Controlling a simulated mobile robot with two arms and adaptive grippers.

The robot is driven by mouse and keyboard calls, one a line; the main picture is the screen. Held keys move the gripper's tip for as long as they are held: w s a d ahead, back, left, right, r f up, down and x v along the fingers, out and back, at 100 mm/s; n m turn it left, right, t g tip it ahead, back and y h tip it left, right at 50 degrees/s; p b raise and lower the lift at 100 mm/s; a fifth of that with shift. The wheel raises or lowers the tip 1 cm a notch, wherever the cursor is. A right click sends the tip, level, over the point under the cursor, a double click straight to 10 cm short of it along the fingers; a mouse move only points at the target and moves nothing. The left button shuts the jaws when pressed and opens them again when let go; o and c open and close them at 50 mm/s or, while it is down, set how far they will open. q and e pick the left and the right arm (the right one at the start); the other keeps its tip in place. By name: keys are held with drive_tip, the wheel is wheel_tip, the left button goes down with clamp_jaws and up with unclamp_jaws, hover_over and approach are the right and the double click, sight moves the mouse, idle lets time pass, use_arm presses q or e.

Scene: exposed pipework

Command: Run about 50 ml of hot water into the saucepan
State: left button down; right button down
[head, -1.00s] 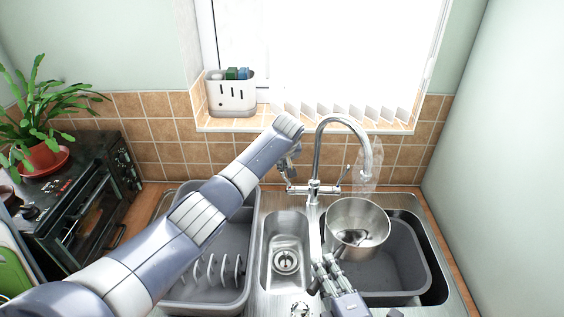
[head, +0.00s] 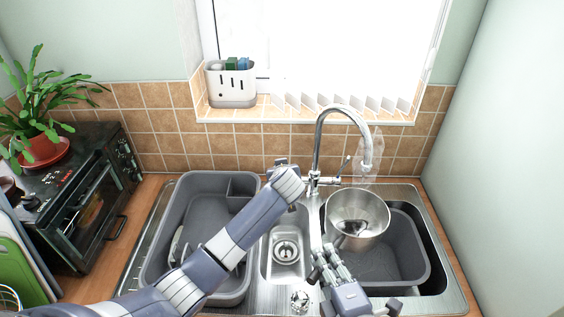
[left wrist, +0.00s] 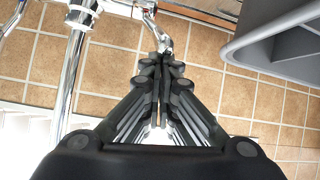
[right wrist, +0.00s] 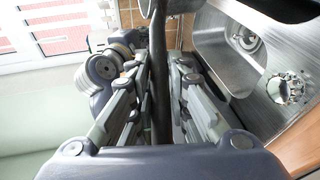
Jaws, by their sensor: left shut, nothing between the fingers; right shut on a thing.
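The steel saucepan (head: 357,218) is upright under the spout of the chrome tap (head: 318,150), over the right basin. My right gripper (head: 328,262) is shut on its dark handle (right wrist: 160,75). Reflections hide whether the pan holds water. A clear, shimmering shape hangs by the spout; I cannot tell if it is running water. One tap lever (head: 344,167) shows right of the tap body; the left side is partly covered by my left arm. My left gripper (left wrist: 160,68) is shut and empty in the left wrist view, near a chrome lever (left wrist: 166,45).
A grey washing-up bowl (head: 408,250) sits in the right basin. Another grey tub (head: 185,200) stands on the left drainer. Between them is a small basin (head: 285,262). A caddy (head: 231,84) stands on the sill. A black oven (head: 85,190) and plant are left.

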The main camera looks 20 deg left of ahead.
use_arm(q)
drive_tip(key=shift+s+d+f, duration=0.25)
drive_tip(key=shift+s+f, duration=0.4)
drive_tip(key=shift+s, duration=0.05)
drive_tip(key=shift+s+d+f, duration=0.2)
drive_tip(key=shift+s+f, duration=0.4)
drive_tip(key=shift+s, duration=0.1)
use_arm(e)
drive_tip(key=shift+r, duration=0.15)
